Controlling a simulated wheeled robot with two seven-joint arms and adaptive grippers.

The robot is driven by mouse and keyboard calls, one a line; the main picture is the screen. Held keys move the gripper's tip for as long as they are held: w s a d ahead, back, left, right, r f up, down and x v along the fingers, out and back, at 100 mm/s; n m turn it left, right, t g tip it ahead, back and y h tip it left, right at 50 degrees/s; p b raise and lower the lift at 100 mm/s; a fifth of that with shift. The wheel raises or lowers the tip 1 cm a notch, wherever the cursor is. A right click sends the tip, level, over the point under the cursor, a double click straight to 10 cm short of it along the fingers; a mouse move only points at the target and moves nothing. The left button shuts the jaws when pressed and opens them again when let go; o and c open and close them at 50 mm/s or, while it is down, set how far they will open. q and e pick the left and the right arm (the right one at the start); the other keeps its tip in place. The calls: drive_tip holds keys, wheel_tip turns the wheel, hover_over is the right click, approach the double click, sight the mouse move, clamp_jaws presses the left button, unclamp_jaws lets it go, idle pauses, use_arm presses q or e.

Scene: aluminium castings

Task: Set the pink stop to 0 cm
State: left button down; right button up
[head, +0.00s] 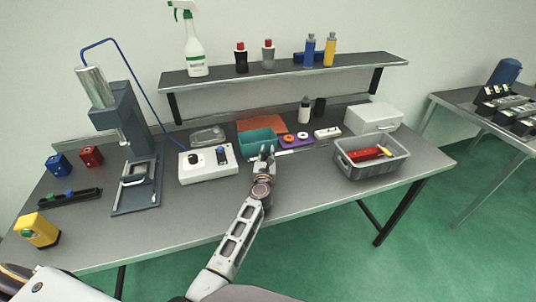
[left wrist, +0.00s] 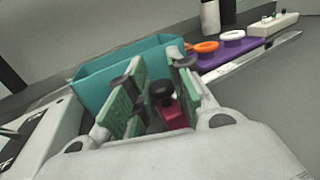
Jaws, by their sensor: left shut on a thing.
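The pink stop (left wrist: 173,113) shows in the left wrist view as a small pink block with a black knob (left wrist: 162,91) on top. It sits between the green-padded fingers of my left gripper (left wrist: 157,80), which is shut on it. In the head view my left gripper (head: 266,151) is at the middle of the bench, in front of the teal bin, and hides the stop. A metal rail (head: 294,151) runs out to the right of the gripper and also shows in the left wrist view (left wrist: 250,63). Its scale marks are too small to read. My right gripper is not in view.
The teal bin (head: 256,137) stands close behind the gripper. A white control box (head: 208,171) is to its left. A purple holder (head: 295,143) with orange and white rings lies behind the rail. A grey crate (head: 372,170) stands at the right.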

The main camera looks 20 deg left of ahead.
use_arm(q)
drive_tip(key=shift+s+a, duration=0.3)
drive_tip(key=shift+a, duration=0.15)
drive_tip(key=a, duration=0.1)
drive_tip(key=s+a+p, duration=0.1)
drive_tip(key=s+a, duration=0.1)
drive_tip(key=shift+s+a, duration=0.25)
drive_tip(key=shift+a, duration=0.1)
drive_tip(key=shift+s+a, duration=0.2)
drive_tip(key=shift+a, duration=0.05)
drive_tip(key=shift+a+f, duration=0.1)
drive_tip(key=shift+f, duration=0.05)
drive_tip(key=c, duration=1.6)
unclamp_jaws()
drive_tip(key=shift+o, duration=1.4)
drive_tip(key=shift+s+a, duration=0.1)
drive_tip(key=shift+s+d, duration=0.25)
drive_tip(key=shift+s, duration=0.25)
drive_tip(key=shift+s+d, duration=0.3)
drive_tip(key=shift+s, duration=1.5)
drive_tip(key=shift+s+d, duration=0.35)
drive_tip(key=shift+s, duration=1.4)
drive_tip(key=shift+s+d, duration=0.3)
drive_tip(key=shift+s, duration=1.5)
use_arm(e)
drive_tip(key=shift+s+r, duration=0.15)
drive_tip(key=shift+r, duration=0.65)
